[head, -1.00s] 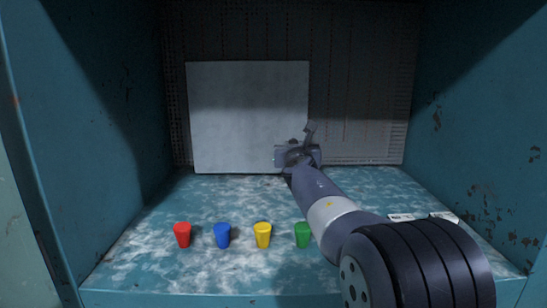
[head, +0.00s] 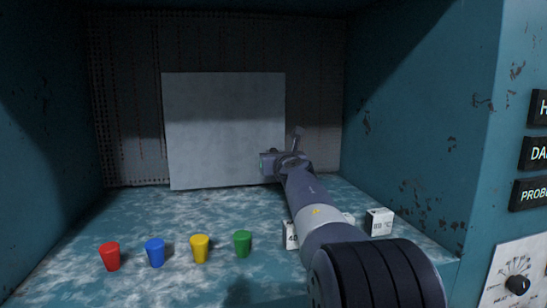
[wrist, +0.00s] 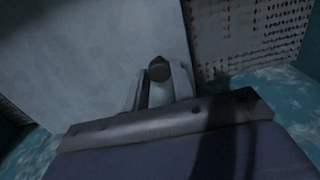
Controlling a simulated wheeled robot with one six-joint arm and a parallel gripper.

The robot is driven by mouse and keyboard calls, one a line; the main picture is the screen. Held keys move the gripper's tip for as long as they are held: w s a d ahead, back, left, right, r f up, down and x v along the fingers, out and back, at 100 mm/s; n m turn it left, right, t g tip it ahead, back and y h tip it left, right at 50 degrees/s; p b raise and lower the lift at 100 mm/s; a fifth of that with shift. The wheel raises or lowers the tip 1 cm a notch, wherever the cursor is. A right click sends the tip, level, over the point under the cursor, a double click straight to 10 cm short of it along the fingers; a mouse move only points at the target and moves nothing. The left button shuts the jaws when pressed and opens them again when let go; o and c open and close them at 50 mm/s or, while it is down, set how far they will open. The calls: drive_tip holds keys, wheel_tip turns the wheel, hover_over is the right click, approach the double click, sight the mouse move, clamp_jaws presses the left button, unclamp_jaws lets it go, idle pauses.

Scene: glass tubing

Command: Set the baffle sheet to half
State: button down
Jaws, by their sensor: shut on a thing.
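The baffle sheet (head: 222,125) is a large pale grey panel standing upright against the back wall of the blue cabinet. It covers the middle of that wall, with bare wall on both sides and a wider strip on the left. My gripper (head: 268,165) is at its lower right part, near the right edge. In the wrist view my gripper (wrist: 160,78) is shut on a small dark knob (wrist: 158,68) in front of the sheet (wrist: 85,50). How the knob joins the sheet is hidden.
Red (head: 110,257), blue (head: 155,252), yellow (head: 199,248) and green (head: 242,243) cups stand in a row at the front of the floor. A dial (head: 516,284) is on the outer right panel.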

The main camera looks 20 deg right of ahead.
drive_tip(key=c, duration=1.2)
unclamp_jaws()
drive_tip(key=shift+o, duration=0.2)
drive_tip(key=shift+s, duration=0.15)
drive_tip(key=s+a+b, duration=0.2)
drive_tip(key=s, duration=0.8)
drive_tip(key=shift+s, duration=0.2)
drive_tip(key=w+d+p, duration=0.1)
drive_tip(key=w+p, duration=0.1)
drive_tip(key=w, duration=0.8)
drive_tip(key=shift+w+d, duration=0.2)
drive_tip(key=shift+w, duration=0.2)
